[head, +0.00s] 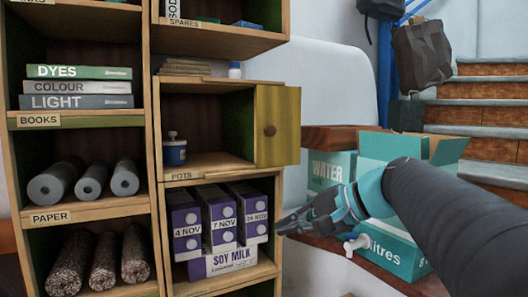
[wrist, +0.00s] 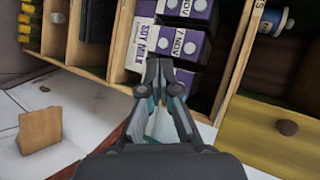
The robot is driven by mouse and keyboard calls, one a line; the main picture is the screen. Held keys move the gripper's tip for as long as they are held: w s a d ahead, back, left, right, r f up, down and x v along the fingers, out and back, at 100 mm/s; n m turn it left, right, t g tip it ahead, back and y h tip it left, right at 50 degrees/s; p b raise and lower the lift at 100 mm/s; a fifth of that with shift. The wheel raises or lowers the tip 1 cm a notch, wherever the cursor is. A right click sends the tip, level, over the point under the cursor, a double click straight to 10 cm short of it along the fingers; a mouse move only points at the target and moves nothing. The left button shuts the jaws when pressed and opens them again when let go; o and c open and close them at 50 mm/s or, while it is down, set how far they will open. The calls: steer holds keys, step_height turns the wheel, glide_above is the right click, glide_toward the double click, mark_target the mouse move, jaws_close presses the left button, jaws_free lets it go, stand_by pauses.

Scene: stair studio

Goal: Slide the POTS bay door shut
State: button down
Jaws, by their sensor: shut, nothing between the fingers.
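The POTS bay door (head: 290,112) is an olive-yellow panel with a round brown knob (head: 270,130). It stands at the right of the bay and sticks out past the shelf's right edge, leaving most of the bay open. A blue and white pot (head: 174,152) shows inside, above the POTS label (head: 181,176). The door also fills the lower right of the wrist view (wrist: 250,125), with its knob (wrist: 287,128). My gripper (head: 281,226) is shut and empty, below the door and beside the soy milk cartons. Its fingers (wrist: 166,75) point at the cartons in the wrist view.
Purple soy milk cartons (head: 220,215) fill the bay below. Books (head: 78,87) and paper rolls (head: 92,180) sit in the left column. A teal box (head: 385,148) and a water box (head: 330,168) stand at right, near wooden stairs (head: 490,106).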

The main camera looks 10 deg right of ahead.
mark_target(290, 134)
steer(key=w+d+r+t+y, duration=0.25)
steer(key=d+r, duration=0.25)
steer(key=r, duration=0.3)
steer(key=w+d+r+t+y, duration=0.1)
steer(key=w+d+r+y, duration=0.3)
steer(key=d+r, duration=0.25)
steer(key=shift+m+h, duration=0.25)
steer(key=shift+m, duration=0.25)
steer(key=x, duration=1)
steer(key=shift+a+r, duration=0.2)
steer(key=shift+r, duration=0.15)
